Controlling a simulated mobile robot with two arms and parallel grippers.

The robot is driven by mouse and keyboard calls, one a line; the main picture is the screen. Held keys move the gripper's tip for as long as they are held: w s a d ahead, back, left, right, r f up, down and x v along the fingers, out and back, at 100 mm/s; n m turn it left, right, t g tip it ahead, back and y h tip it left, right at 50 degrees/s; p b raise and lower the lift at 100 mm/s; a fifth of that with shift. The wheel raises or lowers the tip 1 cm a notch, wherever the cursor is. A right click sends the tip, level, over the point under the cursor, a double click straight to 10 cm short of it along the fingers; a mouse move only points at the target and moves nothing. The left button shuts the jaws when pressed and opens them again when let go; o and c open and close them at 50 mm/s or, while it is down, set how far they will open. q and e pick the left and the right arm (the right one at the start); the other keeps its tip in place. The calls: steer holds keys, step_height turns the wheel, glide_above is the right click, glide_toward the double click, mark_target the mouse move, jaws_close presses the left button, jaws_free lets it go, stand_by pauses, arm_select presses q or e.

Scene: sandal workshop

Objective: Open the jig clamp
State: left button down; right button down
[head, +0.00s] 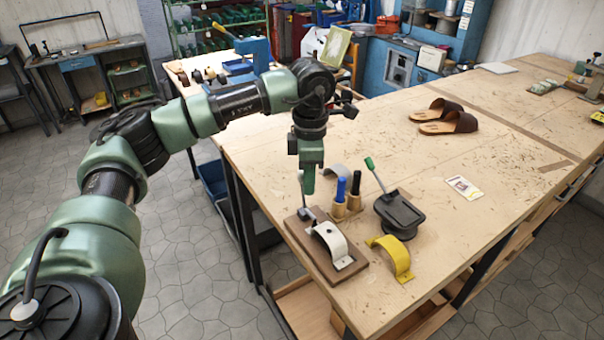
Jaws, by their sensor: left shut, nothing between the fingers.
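A jig with a brown wooden base (318,266) and a cream arch (331,243) sits at the near left corner of the workbench. A small grey metal clamp lever (302,197) stands at its back left end. A black fixture (399,213) with an upright, tilted lever tipped in green (369,163) stands to the right; I cannot tell which of the two is the jig clamp. My left gripper (309,188) is shut and empty, pointing down just above and beside the grey lever. Whether it touches the lever is unclear. My right gripper is out of view.
Blue- and black-handled tools (347,192) stand in a wooden holder between the fixtures. A yellow arch (391,257) and a grey arch (337,171) lie nearby. Brown sandals (448,117) and a card (464,187) lie farther back.

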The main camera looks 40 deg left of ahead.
arm_select(q)
steer(key=shift+f, duration=0.35)
steer(key=shift+w+a+f+b, duration=0.15)
steer(key=shift+w+a, duration=0.1)
steer(key=shift+a, duration=0.35)
steer(key=shift+w+a+f+b, duration=0.15)
steer(key=shift+w+a, duration=0.05)
steer(key=shift+a, duration=0.35)
steer(key=shift+w+a+r+p, duration=0.1)
steer(key=shift+a+r+p, duration=0.05)
steer(key=shift+r+p, duration=0.85)
steer(key=shift+w+a+r+p, duration=0.1)
steer(key=shift+a+r+p, duration=0.1)
steer(key=shift+r+p, duration=0.85)
steer(key=shift+a+r+p, duration=0.15)
steer(key=shift+r+p, duration=0.4)
steer(key=shift+r, duration=0.85)
